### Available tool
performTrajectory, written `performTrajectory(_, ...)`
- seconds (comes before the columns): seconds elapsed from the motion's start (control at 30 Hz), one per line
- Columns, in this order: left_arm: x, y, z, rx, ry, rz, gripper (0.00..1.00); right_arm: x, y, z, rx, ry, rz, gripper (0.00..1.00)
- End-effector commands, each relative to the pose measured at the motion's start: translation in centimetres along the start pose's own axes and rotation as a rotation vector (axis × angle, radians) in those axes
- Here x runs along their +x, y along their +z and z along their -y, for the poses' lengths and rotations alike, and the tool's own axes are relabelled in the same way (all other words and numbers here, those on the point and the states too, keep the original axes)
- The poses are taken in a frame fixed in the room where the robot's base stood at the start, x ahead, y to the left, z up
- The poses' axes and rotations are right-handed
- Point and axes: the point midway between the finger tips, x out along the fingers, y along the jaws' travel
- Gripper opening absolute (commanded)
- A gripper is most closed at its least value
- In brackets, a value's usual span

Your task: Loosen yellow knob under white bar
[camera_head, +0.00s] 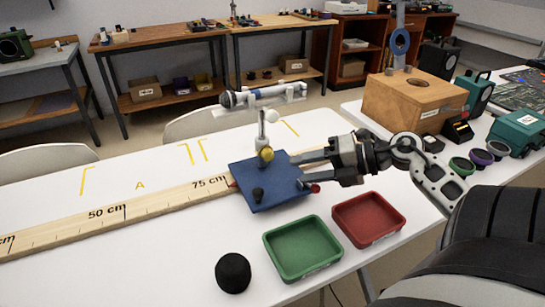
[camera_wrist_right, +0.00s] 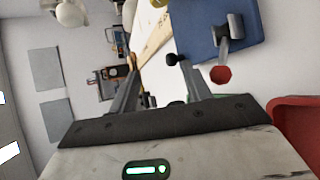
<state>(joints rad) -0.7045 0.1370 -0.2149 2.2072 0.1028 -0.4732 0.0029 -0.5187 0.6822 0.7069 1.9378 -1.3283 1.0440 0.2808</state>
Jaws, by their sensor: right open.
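The yellow knob (camera_head: 266,154) sits low on the white upright post (camera_head: 262,133) of a stand with a blue base plate (camera_head: 245,171). The white bar (camera_head: 293,91) lies across the top of the post and carries a microphone (camera_head: 232,99). In the right wrist view, the yellow knob (camera_wrist_right: 158,3) is cut by the top edge. My right gripper (camera_head: 298,170) is open and empty just right of the knob, over the blue plate, with its fingers pointing left. Its fingers also show in the wrist view (camera_wrist_right: 158,65). My left gripper is out of view.
A green tray (camera_head: 304,271), a red tray (camera_head: 369,241) and a black foam ball (camera_head: 233,272) are in front of the stand. A ruler board (camera_head: 110,216) runs left from the plate. A wooden box (camera_head: 412,100) stands behind right.

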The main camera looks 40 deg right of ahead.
Motion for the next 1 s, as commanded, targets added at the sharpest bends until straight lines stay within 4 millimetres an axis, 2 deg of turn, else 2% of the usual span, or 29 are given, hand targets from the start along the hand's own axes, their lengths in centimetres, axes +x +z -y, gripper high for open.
performTrajectory(0.03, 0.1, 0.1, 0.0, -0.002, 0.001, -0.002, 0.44, -2.0, 1.1, 0.8, -0.007, -0.014, 0.056, 0.49)
performTrajectory(0.13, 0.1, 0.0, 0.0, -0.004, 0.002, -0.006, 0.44, -4.9, 2.9, 1.2, -0.032, -0.026, 0.14, 0.49)
performTrajectory(0.23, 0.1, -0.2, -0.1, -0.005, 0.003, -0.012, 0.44, -6.3, 3.8, 1.3, -0.047, -0.033, 0.181, 0.49)
performTrajectory(0.33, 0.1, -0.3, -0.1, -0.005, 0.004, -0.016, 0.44, -6.1, 4.1, 1.2, -0.053, -0.033, 0.191, 0.49)
performTrajectory(0.47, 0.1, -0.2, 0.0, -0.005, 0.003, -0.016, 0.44, -4.3, 4.4, 1.2, -0.054, -0.031, 0.188, 0.49)
performTrajectory(0.8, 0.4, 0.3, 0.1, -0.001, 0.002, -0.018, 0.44, 3.0, 5.8, 1.4, -0.054, -0.03, 0.189, 0.49)
performTrajectory(1.0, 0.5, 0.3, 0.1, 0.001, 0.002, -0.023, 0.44, 6.7, 6.5, 1.5, -0.054, -0.03, 0.19, 0.49)
